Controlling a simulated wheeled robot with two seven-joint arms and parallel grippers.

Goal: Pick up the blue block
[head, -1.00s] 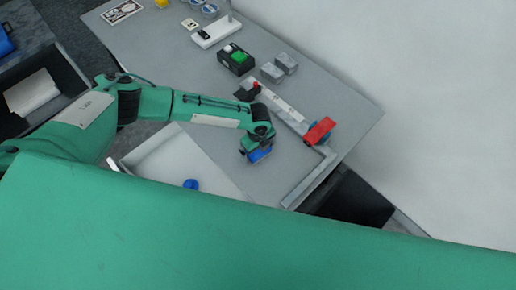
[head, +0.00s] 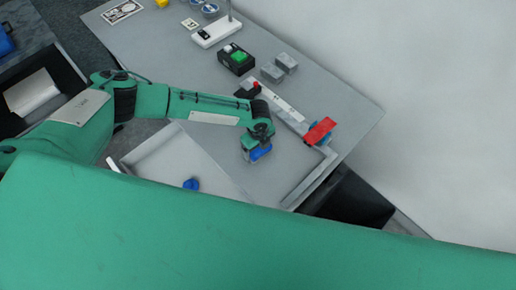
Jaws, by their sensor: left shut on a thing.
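A blue block (head: 262,153) shows at the tip of my left gripper (head: 256,150), above the grey table to the right of the white tray. My left gripper is shut on the blue block and hides part of it. I cannot tell whether the block is lifted clear of the table. A second, smaller blue thing (head: 191,184) lies in the white tray (head: 165,148). My right gripper does not show; a large green arm part of mine covers the bottom of the view.
A red piece (head: 320,131) sits at the right end of a pale bar. Two grey blocks (head: 287,63), a black box with a green button (head: 236,60) and a white stand (head: 216,32) are farther back.

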